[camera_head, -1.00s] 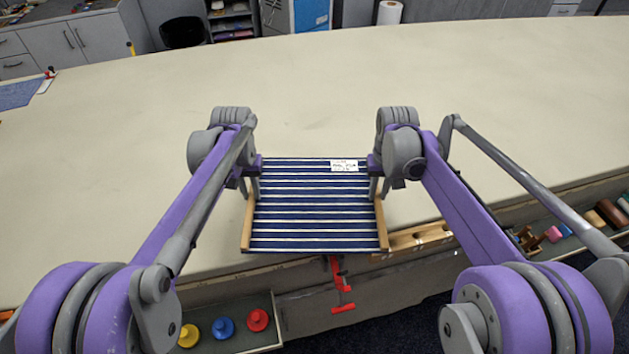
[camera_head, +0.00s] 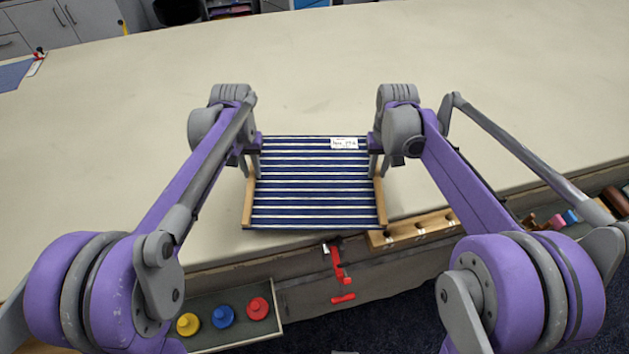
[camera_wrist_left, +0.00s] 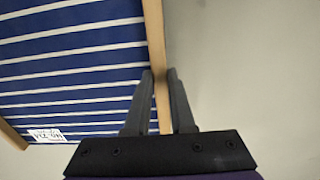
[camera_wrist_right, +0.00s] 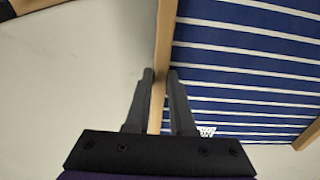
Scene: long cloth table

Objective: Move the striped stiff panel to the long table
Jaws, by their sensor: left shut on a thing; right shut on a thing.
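The striped stiff panel (camera_head: 315,185) is navy with white stripes, wooden side rails and a white label near its far edge. It is over the near edge of the long table (camera_head: 330,85) in the head view; I cannot tell whether it touches the top. My left gripper (camera_head: 252,172) is shut on its left rail, and the left wrist view shows the fingers either side of that rail (camera_wrist_left: 155,50). My right gripper (camera_head: 378,172) is shut on the right rail, which also shows in the right wrist view (camera_wrist_right: 164,45).
A drawer with yellow, blue and red knobbed pieces (camera_head: 222,316) is open below the table's front edge. A red clamp (camera_head: 338,272) and a wooden block with slots (camera_head: 415,230) are at that edge. An open tray of small items lies at right. The tabletop beyond the panel is clear.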

